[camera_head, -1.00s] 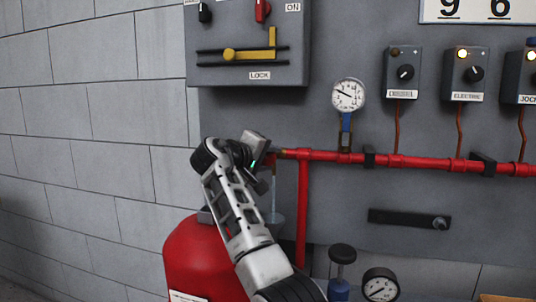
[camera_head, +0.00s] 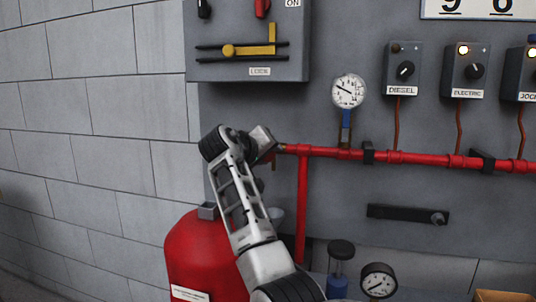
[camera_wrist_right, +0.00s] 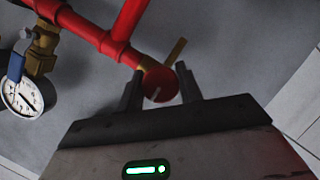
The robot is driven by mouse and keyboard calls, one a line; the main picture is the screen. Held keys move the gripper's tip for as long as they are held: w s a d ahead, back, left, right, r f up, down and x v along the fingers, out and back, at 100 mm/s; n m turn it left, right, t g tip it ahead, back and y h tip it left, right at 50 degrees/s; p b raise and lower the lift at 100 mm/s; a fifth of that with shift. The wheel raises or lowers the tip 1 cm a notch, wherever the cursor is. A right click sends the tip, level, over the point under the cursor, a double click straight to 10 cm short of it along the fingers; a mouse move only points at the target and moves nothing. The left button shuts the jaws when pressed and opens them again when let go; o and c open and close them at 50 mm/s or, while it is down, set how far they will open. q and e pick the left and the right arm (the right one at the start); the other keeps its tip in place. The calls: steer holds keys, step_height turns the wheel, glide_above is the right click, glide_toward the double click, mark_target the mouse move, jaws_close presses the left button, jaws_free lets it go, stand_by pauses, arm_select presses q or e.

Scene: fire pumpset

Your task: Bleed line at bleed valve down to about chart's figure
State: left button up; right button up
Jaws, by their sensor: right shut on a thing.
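The bleed valve shows in the right wrist view as a round red knob (camera_wrist_right: 160,84) with a pale mark, at the end of the red pipe. My right gripper (camera_wrist_right: 162,80) is shut on this knob, one finger at each side. In the head view my right gripper (camera_head: 268,145) is at the pipe's left end and hides the valve. The white pressure gauge (camera_head: 348,91) stands on the pipe; its needle points up-left, its figures too small to read. The white chart (camera_head: 490,10) is cut off at the top, showing "9" and "6". My left gripper is out of view.
A grey lever box (camera_head: 250,60) hangs above. Switch boxes (camera_head: 403,68) are to the right. A second gauge (camera_head: 379,281) is low in front.

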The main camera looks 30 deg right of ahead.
steer(key=shift+f, duration=0.15)
steer(key=o, duration=1)
steer(key=b+v, duration=0.1)
steer(key=v, duration=1.5)
steer(key=shift+w+r, duration=0.1)
steer(key=shift+r, duration=0.15)
